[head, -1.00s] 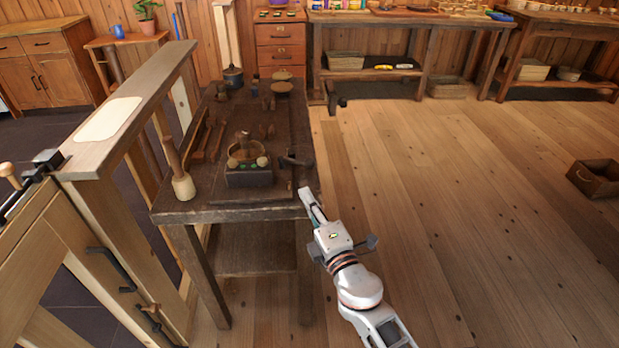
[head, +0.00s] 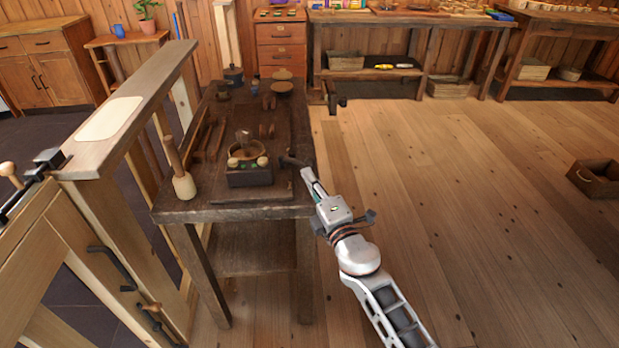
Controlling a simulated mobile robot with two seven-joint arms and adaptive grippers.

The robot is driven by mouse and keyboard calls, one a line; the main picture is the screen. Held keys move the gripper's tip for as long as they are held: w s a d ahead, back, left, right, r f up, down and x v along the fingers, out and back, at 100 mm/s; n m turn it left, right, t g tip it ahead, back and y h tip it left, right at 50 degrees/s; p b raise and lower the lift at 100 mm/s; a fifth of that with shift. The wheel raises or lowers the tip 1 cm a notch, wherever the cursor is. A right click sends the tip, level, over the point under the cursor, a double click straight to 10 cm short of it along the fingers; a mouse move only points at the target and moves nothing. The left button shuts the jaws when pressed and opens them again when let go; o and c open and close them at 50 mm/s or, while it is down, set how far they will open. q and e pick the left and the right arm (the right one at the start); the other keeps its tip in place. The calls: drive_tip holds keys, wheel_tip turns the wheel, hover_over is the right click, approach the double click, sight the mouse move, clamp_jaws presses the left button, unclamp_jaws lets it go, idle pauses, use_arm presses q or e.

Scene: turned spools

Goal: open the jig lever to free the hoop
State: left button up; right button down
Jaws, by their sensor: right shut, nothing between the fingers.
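The jig is a dark box (head: 250,178) near the front of the dark wooden bench, with two pale round knobs and small green spots on its front. The hoop (head: 236,146), a brown wooden ring, sits on the jig around an upright peg. The dark jig lever (head: 291,161) sticks out to the right of the jig. My right gripper (head: 306,172) is shut and empty at the bench's right edge, its tips close to the lever's outer end. Whether they touch it cannot be told. My left gripper is not in view.
A wooden mallet (head: 184,186) stands at the bench's (head: 230,212) front left corner. Long tools lie left of the jig, and small turned pieces and pots stand behind it. A wooden railing (head: 150,85) runs along the left. The floor on the right is clear except for a crate (head: 597,179).

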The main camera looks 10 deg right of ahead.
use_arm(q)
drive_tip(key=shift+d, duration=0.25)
use_arm(e)
drive_tip(key=shift+w+d+n+y, duration=0.2)
drive_tip(key=shift+d+n+y, duration=0.1)
drive_tip(key=shift+y, duration=0.1)
